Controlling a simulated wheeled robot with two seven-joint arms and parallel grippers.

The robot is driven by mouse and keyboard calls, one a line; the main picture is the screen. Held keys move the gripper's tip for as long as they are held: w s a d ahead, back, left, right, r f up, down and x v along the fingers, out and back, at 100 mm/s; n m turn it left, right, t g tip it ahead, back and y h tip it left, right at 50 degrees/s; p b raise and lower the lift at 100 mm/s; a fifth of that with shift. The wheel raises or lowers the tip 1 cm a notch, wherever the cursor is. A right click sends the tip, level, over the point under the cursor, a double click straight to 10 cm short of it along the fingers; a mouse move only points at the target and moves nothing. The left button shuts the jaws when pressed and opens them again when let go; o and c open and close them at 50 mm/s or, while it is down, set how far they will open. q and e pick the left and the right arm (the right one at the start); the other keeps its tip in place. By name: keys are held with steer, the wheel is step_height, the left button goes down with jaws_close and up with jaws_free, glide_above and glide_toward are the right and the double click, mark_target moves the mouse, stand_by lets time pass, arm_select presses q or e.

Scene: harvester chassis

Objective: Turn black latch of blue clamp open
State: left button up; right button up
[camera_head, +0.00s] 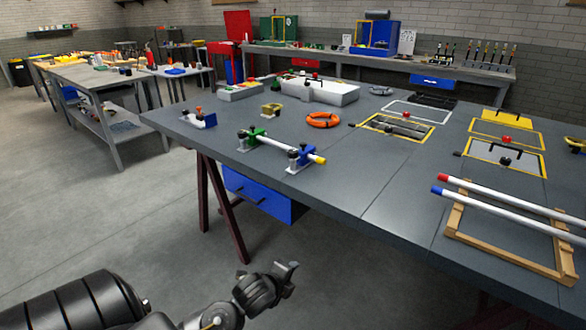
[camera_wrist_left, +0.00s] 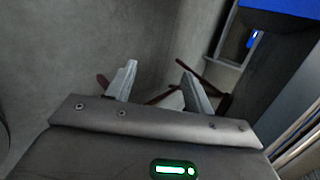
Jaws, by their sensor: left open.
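A blue clamp (camera_head: 304,156) with black knobs or latch parts (camera_head: 293,155) stands near the table's front edge in the head view. A white tube (camera_head: 275,145) with a yellow end runs through it and a green clamp (camera_head: 255,134) to its left. The latch is too small to tell whether it is open or closed. My left gripper (camera_head: 287,272) is low in front of the table, well below and apart from the clamp. In the left wrist view its two fingers (camera_wrist_left: 160,85) are spread and empty, over the floor. The right gripper is not in view.
The grey table (camera_head: 370,185) has a blue drawer (camera_head: 258,193) under its front edge and dark red trestle legs (camera_head: 206,190). An orange ring (camera_head: 323,120) lies behind the clamp. A wooden rack (camera_head: 500,245) with tubes is at the right. Open floor lies left.

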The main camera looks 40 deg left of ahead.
arm_select(q)
steer(key=w+a+r+m+t+y+p, duration=0.1)
steer(key=w+a+r+m+t, duration=0.1)
steer(key=w+a+r+m, duration=0.3)
steer(key=w+a+r+m+t+p, duration=0.1)
steer(key=w+a+r+m, duration=0.15)
steer(key=r, duration=0.45)
steer(key=m+t+y, duration=0.2)
steer(key=m+t, duration=0.2)
steer(key=m, duration=0.4)
glide_toward(291, 154)
steer(key=p+x, duration=0.2)
steer(key=x, duration=0.9)
steer(key=shift+w+a+r, duration=0.1)
steer(key=shift+w+r, duration=0.05)
steer(key=shift+w, duration=0.15)
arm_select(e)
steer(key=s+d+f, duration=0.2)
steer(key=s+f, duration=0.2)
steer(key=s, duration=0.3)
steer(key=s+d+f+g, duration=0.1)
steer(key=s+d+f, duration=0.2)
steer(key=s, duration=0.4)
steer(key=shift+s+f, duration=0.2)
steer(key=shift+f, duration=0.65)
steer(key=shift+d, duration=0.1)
arm_select(q)
steer(key=c, duration=0.9)
